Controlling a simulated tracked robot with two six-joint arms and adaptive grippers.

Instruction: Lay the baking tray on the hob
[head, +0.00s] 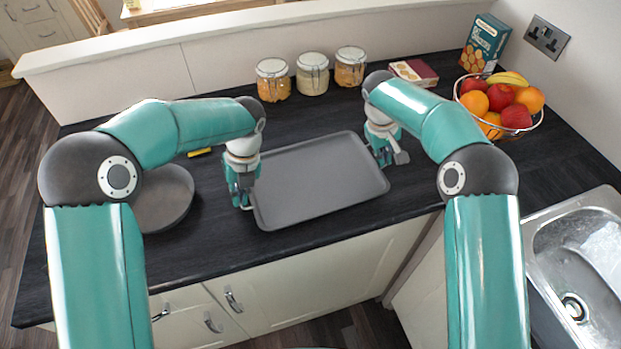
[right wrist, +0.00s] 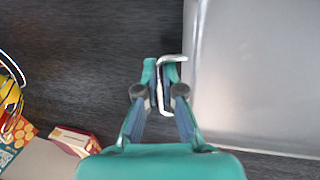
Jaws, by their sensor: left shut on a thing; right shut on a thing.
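The baking tray (head: 318,180) is a grey, shallow rectangle between my two grippers, over the dark worktop; it also fills the right side of the right wrist view (right wrist: 255,75). My left gripper (head: 243,203) is shut on the tray's left edge. I cannot tell whether the tray touches the worktop. A dark grey round disc (head: 165,200) lies left of it, partly behind my left arm; I cannot tell whether it belongs to a hob.
Three glass jars (head: 312,75) stand at the back by the low wall. A red box (head: 413,72), a teal carton (head: 484,43) and a wire fruit bowl (head: 497,104) are at the back right. A sink (head: 580,265) is at the right. A small yellow item (head: 200,152) lies left.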

